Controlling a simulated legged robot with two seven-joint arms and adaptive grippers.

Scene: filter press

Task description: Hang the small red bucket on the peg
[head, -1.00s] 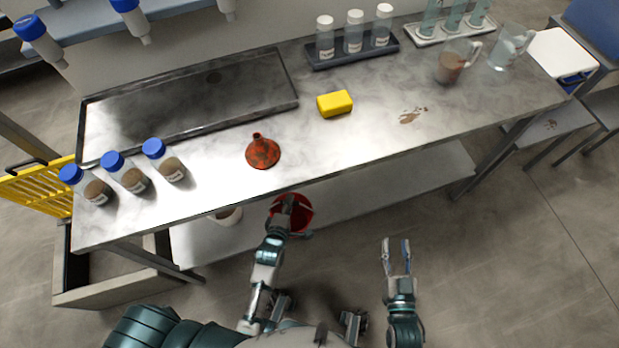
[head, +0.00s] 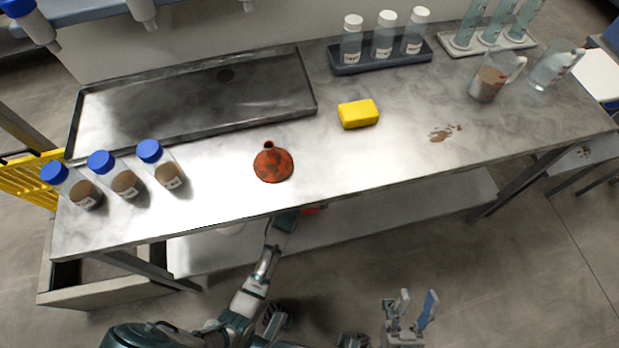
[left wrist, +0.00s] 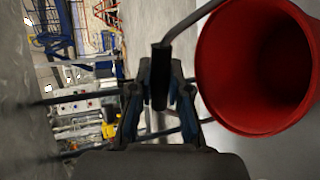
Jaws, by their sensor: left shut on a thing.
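The small red bucket (left wrist: 258,68) fills the right side of the left wrist view, its open mouth facing the camera. My left gripper (left wrist: 160,85) is shut on its dark handle, with the bucket hanging beside the fingers. In the head view only a bit of the bucket (head: 312,210) shows below the table's front edge; the tabletop hides the rest and the left gripper. My right gripper (head: 415,308) is open and empty, low in front of the table on the right. I cannot make out the peg in either view.
The metal table (head: 370,165) carries a red funnel (head: 273,163), a yellow block (head: 358,113), a dark tray (head: 190,105) and several blue-capped bottles (head: 163,165). A lower shelf (head: 400,218) runs under it. Floor in front on the right is clear.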

